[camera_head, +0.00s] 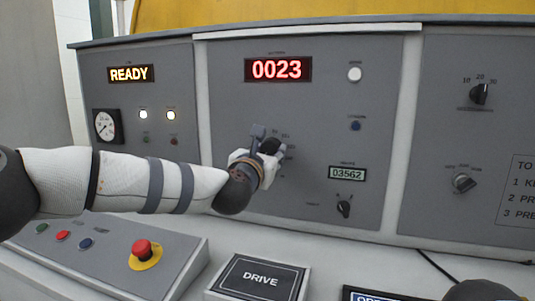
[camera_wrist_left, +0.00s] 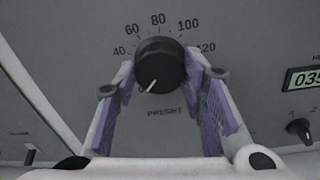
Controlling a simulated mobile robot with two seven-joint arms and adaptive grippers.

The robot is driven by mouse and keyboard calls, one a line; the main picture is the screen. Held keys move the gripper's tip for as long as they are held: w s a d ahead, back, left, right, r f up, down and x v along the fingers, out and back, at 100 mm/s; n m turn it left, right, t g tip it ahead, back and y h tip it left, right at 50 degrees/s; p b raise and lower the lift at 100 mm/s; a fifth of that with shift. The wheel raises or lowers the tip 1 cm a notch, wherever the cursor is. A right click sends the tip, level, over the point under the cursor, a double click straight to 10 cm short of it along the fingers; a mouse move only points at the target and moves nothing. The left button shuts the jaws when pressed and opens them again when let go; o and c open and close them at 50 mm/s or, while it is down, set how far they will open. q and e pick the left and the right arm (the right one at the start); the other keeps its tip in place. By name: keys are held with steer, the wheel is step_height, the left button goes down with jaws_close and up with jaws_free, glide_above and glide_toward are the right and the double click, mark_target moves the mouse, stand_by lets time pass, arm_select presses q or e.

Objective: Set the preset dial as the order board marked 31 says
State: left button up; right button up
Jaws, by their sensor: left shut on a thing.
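The preset dial (camera_wrist_left: 159,64) is a black round knob with a white pointer line, on the grey panel above the word PRESET. Its line points down and slightly left, below the 40 end of a scale marked 40, 60, 80, 100 and 120. My left gripper (camera_wrist_left: 159,74) is shut on the dial, with one purple-padded finger on each side. In the head view the left gripper (camera_head: 266,153) covers most of the dial. My right gripper is not in view. No board marked 31 can be read.
A red display (camera_head: 278,69) reads 0023 and another (camera_head: 130,74) reads READY. A counter (camera_head: 348,173) reads 03562 above a small black knob (camera_head: 344,208). A red emergency button (camera_head: 142,249) and a DRIVE plate (camera_head: 260,279) lie below my left arm.

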arm_select(q)
steer(key=m, duration=0.3)
steer(key=shift+m, duration=0.4)
steer(key=m, duration=0.3)
steer(key=shift+m, duration=0.3)
steer(key=m, duration=0.3)
steer(key=shift+m+h, duration=0.3)
steer(key=shift+m, duration=0.1)
steer(key=shift+a+m+p, duration=0.1)
steer(key=shift+m+p, duration=0.3)
steer(key=shift+m, duration=1.2)
steer(key=o, duration=1.2)
steer(key=shift+c, duration=0.2)
